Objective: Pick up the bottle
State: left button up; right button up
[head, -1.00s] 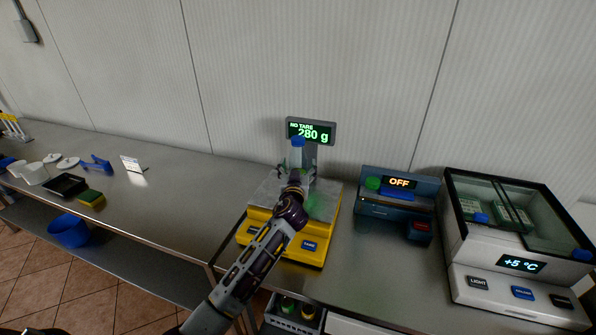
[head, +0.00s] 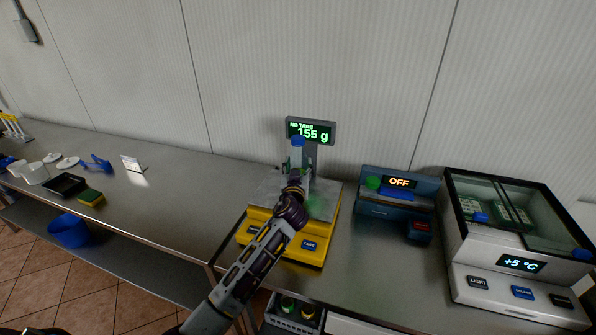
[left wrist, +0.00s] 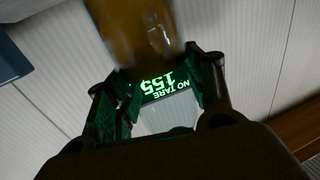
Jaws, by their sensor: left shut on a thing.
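A clear bottle with a blue cap (head: 298,141) stands upright over the yellow scale (head: 256,215), in front of its display (head: 311,132). The display reads "NO TARE 155 g". My left gripper (head: 297,173) is at the bottle and shut on it. My arm hides the bottle's lower part in the head view, so I cannot tell whether its base touches the pan. In the left wrist view, an amber body (left wrist: 138,32), apparently the bottle's lower part, lies by the dark fingers, with the upside-down display behind. My right gripper is not in view.
A blue device showing "OFF" (head: 398,205) stands right of the scale. A glass-topped cooling case (head: 512,265) showing +5 °C is at far right. A sponge (head: 90,198) and white cups lie farther left.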

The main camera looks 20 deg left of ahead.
aim_at(298, 144)
pick_arm(q)
jog(key=shift+r, duration=0.1)
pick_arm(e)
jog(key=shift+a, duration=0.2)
pick_arm(q)
jog(key=shift+r, duration=0.85)
notch_tip(298, 144, up, 8)
jog(key=shift+r, duration=0.15)
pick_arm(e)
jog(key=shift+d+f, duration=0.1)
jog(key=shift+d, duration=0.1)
pick_arm(q)
jog(key=shift+w, duration=0.1)
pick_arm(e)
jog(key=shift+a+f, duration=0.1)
